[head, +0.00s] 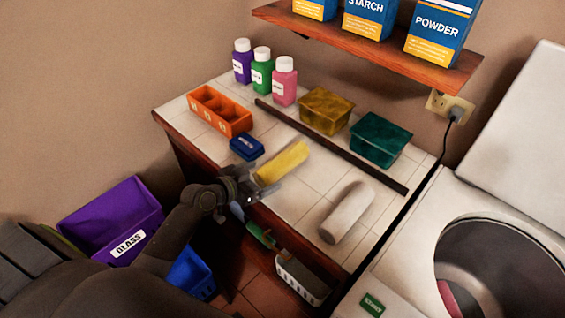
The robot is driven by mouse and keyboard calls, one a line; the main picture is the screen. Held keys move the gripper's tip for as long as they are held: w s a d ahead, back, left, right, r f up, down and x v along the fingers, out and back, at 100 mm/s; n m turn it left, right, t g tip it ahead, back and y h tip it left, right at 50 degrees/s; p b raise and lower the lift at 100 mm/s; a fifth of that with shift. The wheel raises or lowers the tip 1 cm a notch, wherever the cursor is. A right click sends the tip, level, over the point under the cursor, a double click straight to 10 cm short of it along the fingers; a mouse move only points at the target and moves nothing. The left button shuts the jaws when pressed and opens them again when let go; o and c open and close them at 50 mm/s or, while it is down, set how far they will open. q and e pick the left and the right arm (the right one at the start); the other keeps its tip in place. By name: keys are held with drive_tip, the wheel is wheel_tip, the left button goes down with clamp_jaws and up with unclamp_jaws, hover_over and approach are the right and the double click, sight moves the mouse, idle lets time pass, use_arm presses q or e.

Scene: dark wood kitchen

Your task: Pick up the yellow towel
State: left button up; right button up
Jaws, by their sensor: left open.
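The yellow towel (284,160) lies as a small oblong roll or fold on the white tiled counter. My left gripper (256,180) reaches in from the left over the counter's front edge. It is open, with its fingertips at the towel's near left end. I cannot tell whether the towel's end is between the fingers or just in front of them. My right gripper is out of view.
A blue box (246,147) sits close left of the gripper. An orange divided tray (220,110), a dark bar (330,146), yellow (326,111) and green (379,139) bins, several bottles and a white roll (346,212) occupy the counter. An open washer (500,255) stands right.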

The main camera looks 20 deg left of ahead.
sight(272, 170)
use_arm(q)
drive_tip(key=w, duration=0.2)
drive_tip(key=w+d+p, duration=0.1)
drive_tip(key=shift+w+d+f, duration=0.1)
drive_tip(key=shift+f, duration=0.15)
drive_tip(key=shift+w+d+f, duration=0.25)
drive_tip(key=shift+w+f, duration=0.05)
drive_tip(key=shift+w, duration=0.3)
drive_tip(key=c, duration=1.2)
